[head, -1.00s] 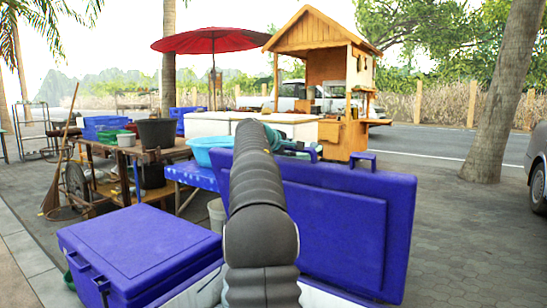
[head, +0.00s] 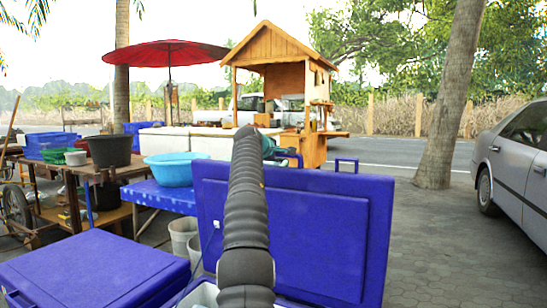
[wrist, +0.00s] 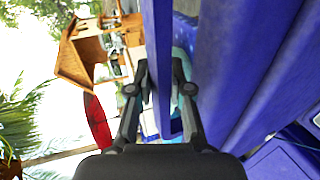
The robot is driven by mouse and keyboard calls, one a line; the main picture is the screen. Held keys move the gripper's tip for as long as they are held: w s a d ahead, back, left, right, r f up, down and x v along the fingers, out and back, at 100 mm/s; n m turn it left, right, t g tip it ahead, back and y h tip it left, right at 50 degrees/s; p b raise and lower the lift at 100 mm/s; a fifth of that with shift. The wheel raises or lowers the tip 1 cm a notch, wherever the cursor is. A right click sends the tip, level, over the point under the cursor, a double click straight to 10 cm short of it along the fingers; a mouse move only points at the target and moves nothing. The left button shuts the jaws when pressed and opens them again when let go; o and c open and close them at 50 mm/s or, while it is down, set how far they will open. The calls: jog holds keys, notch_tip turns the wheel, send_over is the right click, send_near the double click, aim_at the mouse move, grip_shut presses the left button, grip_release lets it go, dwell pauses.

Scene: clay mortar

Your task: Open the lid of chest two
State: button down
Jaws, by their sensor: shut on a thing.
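A blue chest stands in front of me with its lid (head: 325,235) raised to about upright, the inner panel facing me. Its pale open box (head: 205,295) shows only in part below, mostly hidden by my arm. My gripper is at the lid's top edge; in the head view my arm hides most of it. In the wrist view my gripper (wrist: 160,88) is shut on a blue bar of the lid (wrist: 157,40), which runs between the fingers. Whether that bar is a handle or the rim is hard to tell. A second blue chest (head: 95,272) at the left is closed.
A blue-covered table with a light blue basin (head: 175,168) stands behind the lid. A wooden cart (head: 45,175) with tubs is at the left. A wooden stall (head: 285,75) and red umbrella (head: 165,55) are farther back. Open paving lies right, with a silver car (head: 515,160) beyond.

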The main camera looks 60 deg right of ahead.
jog(key=shift+r, duration=0.2)
jog(key=c, duration=1.1)
grip_release()
jog(key=shift+o, duration=0.2)
jog(key=shift+f, duration=0.1)
jog(key=shift+s+d, duration=0.1)
jog(key=v, duration=1.2)
